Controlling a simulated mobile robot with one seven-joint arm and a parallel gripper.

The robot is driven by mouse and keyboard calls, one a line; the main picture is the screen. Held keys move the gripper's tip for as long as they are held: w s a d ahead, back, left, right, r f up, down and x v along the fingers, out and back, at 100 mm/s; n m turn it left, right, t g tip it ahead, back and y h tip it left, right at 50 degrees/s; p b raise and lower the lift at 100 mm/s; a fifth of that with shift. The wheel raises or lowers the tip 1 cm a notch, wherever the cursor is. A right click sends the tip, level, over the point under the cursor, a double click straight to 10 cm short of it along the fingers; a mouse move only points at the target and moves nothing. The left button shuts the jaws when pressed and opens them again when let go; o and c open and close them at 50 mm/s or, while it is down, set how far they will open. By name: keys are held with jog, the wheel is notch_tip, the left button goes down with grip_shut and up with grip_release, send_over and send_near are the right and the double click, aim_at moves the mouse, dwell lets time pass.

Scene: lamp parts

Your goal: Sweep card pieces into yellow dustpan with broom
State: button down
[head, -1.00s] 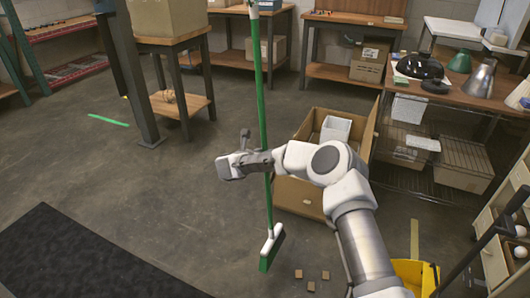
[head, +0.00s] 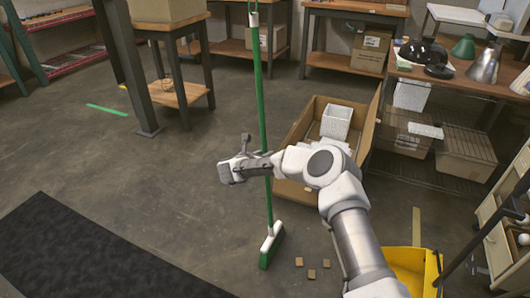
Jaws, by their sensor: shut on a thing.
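My gripper (head: 256,163) is shut on the green handle of the broom (head: 262,110), around the middle of its length. The broom stands nearly upright, with its white and green head (head: 271,246) low at the floor; I cannot tell if the bristles touch it. Three small brown card pieces (head: 312,274) lie on the floor to the right of the broom head. The yellow dustpan (head: 418,262) is at the lower right, partly hidden behind my arm and cut by the frame edge.
An open cardboard box (head: 296,189) holding a white bin (head: 337,122) stands behind my arm. A dark mat (head: 75,250) lies at the lower left. Workbenches (head: 355,12) line the back, and a drawer cabinet (head: 503,225) stands at the right.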

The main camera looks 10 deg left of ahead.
jog(key=s+d+p, duration=0.1)
jog(key=s+d, duration=0.3)
jog(key=d, duration=0.9)
jog(key=s+d+p, duration=0.1)
jog(key=s+d, duration=0.4)
jog(key=d, duration=0.8)
jog(key=s+d+p, duration=0.1)
jog(key=s+d, duration=0.3)
jog(key=d, duration=0.9)
jog(key=w+a+r+p, duration=0.1)
jog(key=a+r+p, duration=0.5)
jog(key=r, duration=0.4)
jog(key=shift+w+a+r, duration=0.4)
jog(key=shift+a, duration=0.05)
dwell(0.4)
dwell(0.3)
